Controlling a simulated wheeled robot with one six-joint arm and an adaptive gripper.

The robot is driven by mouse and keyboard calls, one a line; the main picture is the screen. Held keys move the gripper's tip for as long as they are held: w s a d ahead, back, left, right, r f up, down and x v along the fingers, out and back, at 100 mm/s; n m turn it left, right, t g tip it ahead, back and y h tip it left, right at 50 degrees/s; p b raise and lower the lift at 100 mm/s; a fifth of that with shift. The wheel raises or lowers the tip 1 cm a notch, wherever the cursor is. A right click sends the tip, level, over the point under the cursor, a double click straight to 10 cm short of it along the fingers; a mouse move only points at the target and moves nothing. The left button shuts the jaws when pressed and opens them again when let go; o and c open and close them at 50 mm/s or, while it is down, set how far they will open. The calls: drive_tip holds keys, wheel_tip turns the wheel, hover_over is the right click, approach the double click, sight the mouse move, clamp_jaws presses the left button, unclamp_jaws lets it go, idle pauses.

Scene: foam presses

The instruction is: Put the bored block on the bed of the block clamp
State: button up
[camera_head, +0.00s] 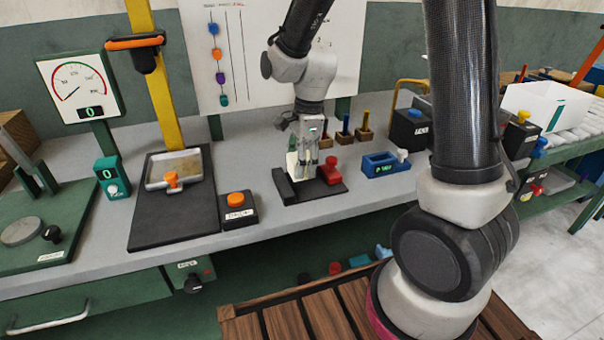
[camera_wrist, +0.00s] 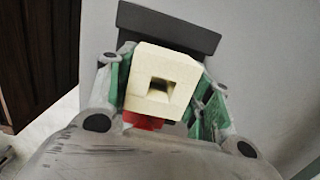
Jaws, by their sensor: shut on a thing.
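The bored block (camera_wrist: 181,67) is cream-coloured foam with a square hole, seen end-on in the wrist view. My gripper (camera_head: 306,170) is shut on it, with a green-sided finger on either side in the wrist view. In the head view the block (camera_head: 292,167) shows pale beside the fingers, partly hidden by them. The block clamp (camera_head: 322,190) has a black bed, a raised black bar at its left and a red knob (camera_head: 331,164) at its right. The block is over the bed between bar and knob; I cannot tell whether it touches. The bar (camera_wrist: 168,28) lies beyond the block in the wrist view.
A box with an orange button (camera_head: 237,208) stands left of the clamp, and a blue device (camera_head: 385,164) stands to its right. Small holders with coloured pegs (camera_head: 344,135) stand behind. A yellow-post press (camera_head: 170,185) is farther left. The bench front (camera_head: 300,220) is clear.

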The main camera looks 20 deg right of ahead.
sight(307, 156)
drive_tip(key=shift+f, duration=1.6)
drive_tip(key=shift+f, duration=0.15)
drive_tip(key=o, duration=0.9)
drive_tip(key=shift+o, duration=0.2)
drive_tip(key=r, duration=0.4)
drive_tip(key=d+r, duration=0.1)
drive_tip(key=r, duration=0.7)
drive_tip(key=shift+d+r, duration=0.15)
drive_tip(key=shift+d, duration=0.1)
drive_tip(key=s+d+r+n+t, duration=0.1)
drive_tip(key=s+d+r+n, duration=0.2)
drive_tip(key=s+n, duration=0.3)
drive_tip(key=s+d+r+n+t+h, duration=0.1)
drive_tip(key=s+d+r+n, duration=0.2)
drive_tip(key=s+d+n, duration=0.3)
drive_tip(key=s+d+r+n+t, duration=0.2)
drive_tip(key=s+d+r+n, duration=0.1)
drive_tip(key=s+n, duration=0.3)
drive_tip(key=shift+s+d, duration=0.5)
drive_tip(key=shift+d, duration=0.2)
